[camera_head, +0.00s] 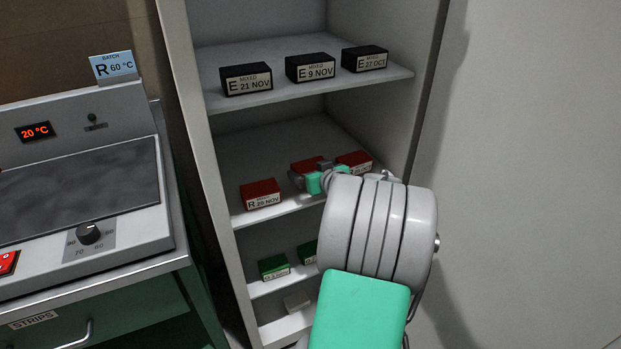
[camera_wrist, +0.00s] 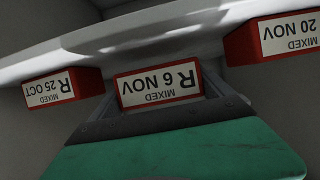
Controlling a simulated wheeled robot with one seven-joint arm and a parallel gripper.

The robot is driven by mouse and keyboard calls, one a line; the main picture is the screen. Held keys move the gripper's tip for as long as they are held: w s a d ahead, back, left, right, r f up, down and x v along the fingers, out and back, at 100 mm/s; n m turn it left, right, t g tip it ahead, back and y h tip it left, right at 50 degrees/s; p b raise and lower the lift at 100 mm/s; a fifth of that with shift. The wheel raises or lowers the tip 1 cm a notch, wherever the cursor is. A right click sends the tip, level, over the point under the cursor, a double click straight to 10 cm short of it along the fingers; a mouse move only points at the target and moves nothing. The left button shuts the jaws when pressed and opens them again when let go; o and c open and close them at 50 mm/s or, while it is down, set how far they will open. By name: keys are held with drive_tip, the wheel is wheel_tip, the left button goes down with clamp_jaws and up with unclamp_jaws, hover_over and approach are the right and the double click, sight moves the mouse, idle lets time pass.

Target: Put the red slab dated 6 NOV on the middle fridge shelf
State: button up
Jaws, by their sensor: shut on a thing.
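The red slab labelled R 6 NOV (camera_wrist: 158,85) is between my gripper's fingers, its label upside down in the wrist view. In the head view this red slab (camera_head: 306,164) is partly hidden behind my gripper (camera_head: 312,178). My gripper is shut on it and reaches into the fridge at the red-slab shelf (camera_head: 288,208). The slab is in the gap between R 20 NOV (camera_head: 261,194) and R 25 OCT (camera_head: 354,161), apart from both. It is at the shelf's level; I cannot tell whether it touches the surface.
The shelf above holds black slabs dated 21 NOV (camera_head: 246,79), 9 NOV (camera_head: 310,68) and 27 OCT (camera_head: 365,59). Green slabs (camera_head: 273,267) sit below, and a pale block (camera_head: 297,300) is lower still. The fridge's left wall (camera_head: 196,150) stands beside the press (camera_head: 80,190).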

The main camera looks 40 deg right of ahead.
drive_tip(key=shift+f, duration=1.2)
drive_tip(key=o, duration=1.5)
drive_tip(key=shift+a, duration=0.1)
drive_tip(key=shift+r, duration=0.1)
